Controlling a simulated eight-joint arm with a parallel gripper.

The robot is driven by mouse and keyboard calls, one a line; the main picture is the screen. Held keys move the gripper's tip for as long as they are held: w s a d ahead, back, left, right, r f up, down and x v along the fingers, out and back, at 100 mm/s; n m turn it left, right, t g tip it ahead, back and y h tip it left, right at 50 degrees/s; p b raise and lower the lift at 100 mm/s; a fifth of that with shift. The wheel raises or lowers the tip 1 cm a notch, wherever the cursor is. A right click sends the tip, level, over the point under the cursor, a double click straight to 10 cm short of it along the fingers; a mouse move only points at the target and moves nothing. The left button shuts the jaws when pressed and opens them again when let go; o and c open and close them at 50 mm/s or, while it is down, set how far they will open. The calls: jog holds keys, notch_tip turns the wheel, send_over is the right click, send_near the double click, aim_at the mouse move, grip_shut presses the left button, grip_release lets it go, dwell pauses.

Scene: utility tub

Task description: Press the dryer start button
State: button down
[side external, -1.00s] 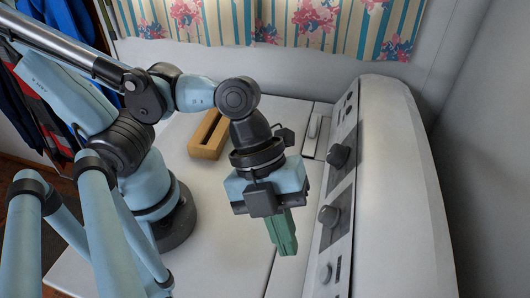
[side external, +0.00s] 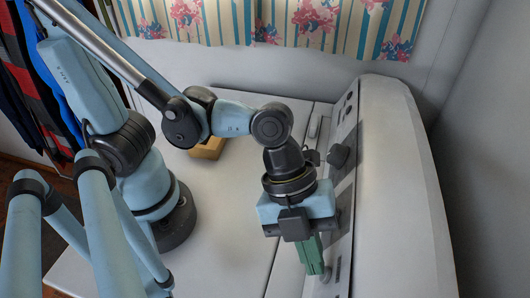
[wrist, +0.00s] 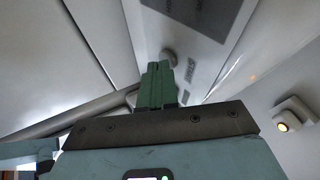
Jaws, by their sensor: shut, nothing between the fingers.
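The dryer's control panel (side external: 345,190) runs along the right side of the white machine top. My gripper (side external: 316,268) has green fingers, shut and empty, pointing down close beside this round part. In the wrist view the fingertips (wrist: 158,66) appear just below it. I cannot tell whether they touch. The gripper hides the panel's middle knob.
A wooden block-like item (side external: 208,149) lies on the machine top, partly behind my arm. The raised white console (side external: 400,200) borders the right.

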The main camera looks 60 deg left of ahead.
jog(key=shift+d, duration=0.1)
jog(key=shift+w+d+f, duration=0.3)
jog(key=shift+w+d, duration=0.25)
jog(key=shift+w, duration=0.05)
jog(key=shift+r, duration=0.1)
dwell(0.4)
jog(key=shift+a+r, duration=0.35)
jog(key=shift+r, duration=0.15)
jog(key=v, duration=0.7)
jog(key=shift+s, duration=0.2)
jog(key=shift+a+f, duration=0.15)
